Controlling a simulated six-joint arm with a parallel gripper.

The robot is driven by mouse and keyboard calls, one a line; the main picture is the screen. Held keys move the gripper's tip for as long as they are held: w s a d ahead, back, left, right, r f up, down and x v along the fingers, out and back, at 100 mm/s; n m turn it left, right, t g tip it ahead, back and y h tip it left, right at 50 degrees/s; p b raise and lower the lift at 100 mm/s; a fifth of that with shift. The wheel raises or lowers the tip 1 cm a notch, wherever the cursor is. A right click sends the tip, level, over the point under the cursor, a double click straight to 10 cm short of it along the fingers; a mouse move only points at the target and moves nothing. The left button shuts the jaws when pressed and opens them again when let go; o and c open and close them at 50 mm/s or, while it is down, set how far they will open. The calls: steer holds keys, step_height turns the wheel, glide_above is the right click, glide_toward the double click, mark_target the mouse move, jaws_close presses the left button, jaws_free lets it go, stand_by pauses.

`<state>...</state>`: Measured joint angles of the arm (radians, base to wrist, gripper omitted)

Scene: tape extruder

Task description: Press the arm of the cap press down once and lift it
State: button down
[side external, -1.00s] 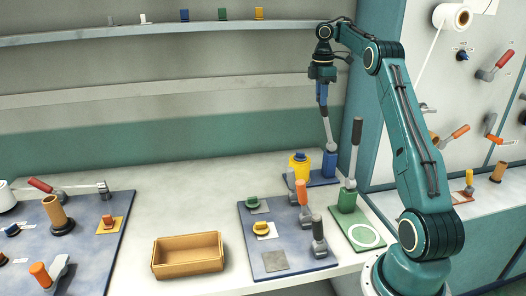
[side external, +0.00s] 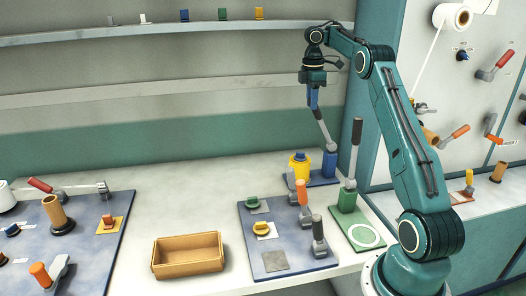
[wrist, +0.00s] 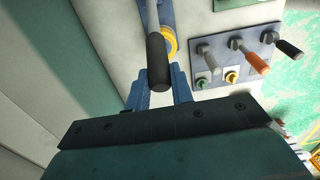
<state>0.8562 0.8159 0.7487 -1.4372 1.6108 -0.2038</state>
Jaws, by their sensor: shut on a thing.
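The cap press stands at the back right of the table, with a blue base and post (side external: 330,164). Its grey arm (side external: 323,130) rises from the post and leans to the left, above the table. A yellow container with a blue cap (side external: 300,166) stands beside the post on the same base. My gripper (side external: 313,100) is shut on the upper end of the press arm; its blue fingers cover much of the grip. In the wrist view the dark handle (wrist: 157,62) of the arm shows between the blue fingers, and a yellow rim (wrist: 170,44) shows beside it.
A green press with an upright dark-handled lever (side external: 356,145) stands just right of the cap press. In front is a blue board (side external: 285,236) with levers and caps. An empty tan tray (side external: 188,254) sits front centre. A shelf (side external: 180,35) runs behind.

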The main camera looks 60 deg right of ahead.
steer(key=c, duration=1.1)
jaws_free()
steer(key=shift+c, duration=0.2)
steer(key=shift+a+r, duration=0.1)
steer(key=w+a+r, duration=0.3)
steer(key=r, duration=0.2)
steer(key=shift+w, duration=0.2)
steer(key=shift+a, duration=0.1)
steer(key=shift+r, duration=0.2)
step_height(320, 180, up, 7)
stand_by(0.7)
steer(key=shift+w+a+r, duration=0.1)
steer(key=shift+a, duration=0.05)
